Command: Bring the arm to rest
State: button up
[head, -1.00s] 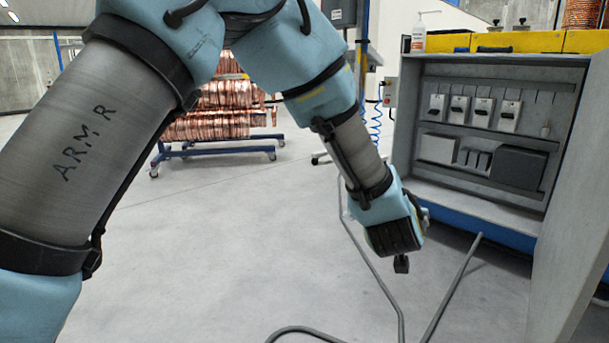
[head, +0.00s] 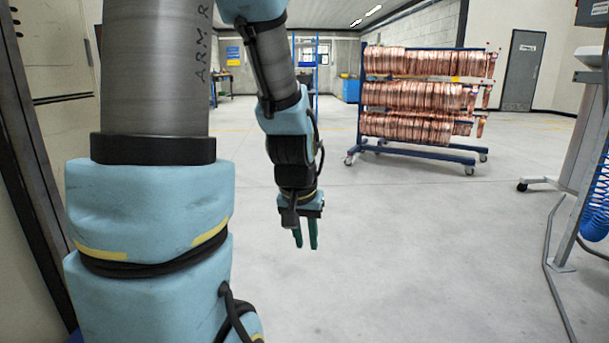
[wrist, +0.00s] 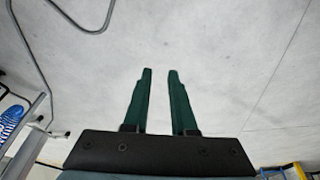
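My gripper (head: 306,246) hangs at the end of my arm, pointing down over bare floor in the head view. Its two green fingers also show in the wrist view (wrist: 160,75). They stand a little apart with an empty gap between them, and only grey floor lies beyond. Nothing is held.
A blue wheeled rack of copper coils (head: 420,147) stands ahead at the right. A grey stand (head: 588,140) with a blue coiled hose (head: 597,195) is at the right edge. A grey cabinet or wall panel (head: 50,110) is close at the left. The concrete floor (head: 400,240) between is clear.

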jog(key=s+a+r+n+g+y+p, duration=0.1)
jog(key=s+a+r+n+p, duration=0.1)
jog(key=s+a, duration=0.45)
notch_tip(320, 180, up, 28)
jog(key=w+p, duration=0.2)
jog(key=p, duration=2.6)
jog(key=shift+a, duration=0.45)
